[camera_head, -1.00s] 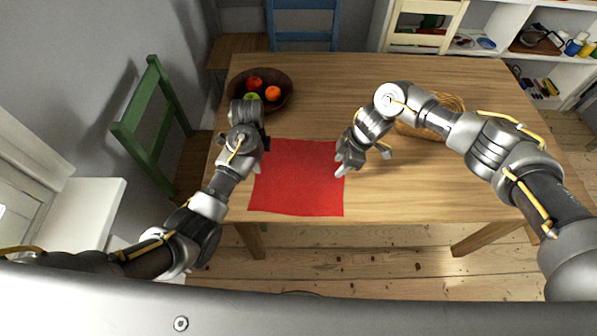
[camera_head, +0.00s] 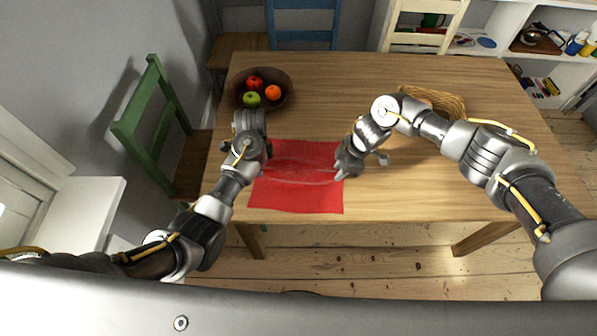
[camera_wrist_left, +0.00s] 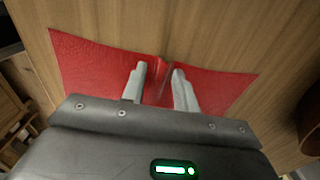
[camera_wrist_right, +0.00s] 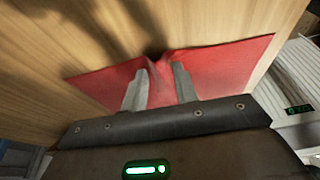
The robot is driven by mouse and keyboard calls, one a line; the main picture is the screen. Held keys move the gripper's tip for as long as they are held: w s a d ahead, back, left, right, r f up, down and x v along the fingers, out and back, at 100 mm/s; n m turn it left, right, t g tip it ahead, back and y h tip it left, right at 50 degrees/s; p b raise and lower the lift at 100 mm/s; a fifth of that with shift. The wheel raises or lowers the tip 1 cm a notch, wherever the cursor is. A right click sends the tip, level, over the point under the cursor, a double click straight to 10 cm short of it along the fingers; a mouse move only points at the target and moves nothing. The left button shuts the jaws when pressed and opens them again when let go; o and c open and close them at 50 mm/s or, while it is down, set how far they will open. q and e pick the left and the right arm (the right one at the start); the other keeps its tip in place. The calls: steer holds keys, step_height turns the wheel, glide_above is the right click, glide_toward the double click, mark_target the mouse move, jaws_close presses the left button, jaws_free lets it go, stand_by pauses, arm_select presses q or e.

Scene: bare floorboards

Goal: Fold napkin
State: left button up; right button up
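The red napkin (camera_head: 298,192) lies on the wooden table, with a raised crease running between my two grippers. My left gripper (camera_head: 262,165) is at its left edge. In the left wrist view, the fingers of the left gripper (camera_wrist_left: 160,80) pinch a ridge of the napkin (camera_wrist_left: 100,68). My right gripper (camera_head: 345,172) is at the right edge. In the right wrist view, the fingers of the right gripper (camera_wrist_right: 160,80) also have a bunched ridge of the napkin (camera_wrist_right: 225,65) between them. The napkin's near part lies flat.
A dark bowl (camera_head: 285,98) with apples and an orange stands at the table's back left. A wicker basket (camera_head: 445,103) is behind my right arm. The table (camera_head: 420,190) is clear to the right of the napkin. Chairs stand at the left and back.

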arm_select(q)
jaws_close()
arm_select(e)
jaws_close()
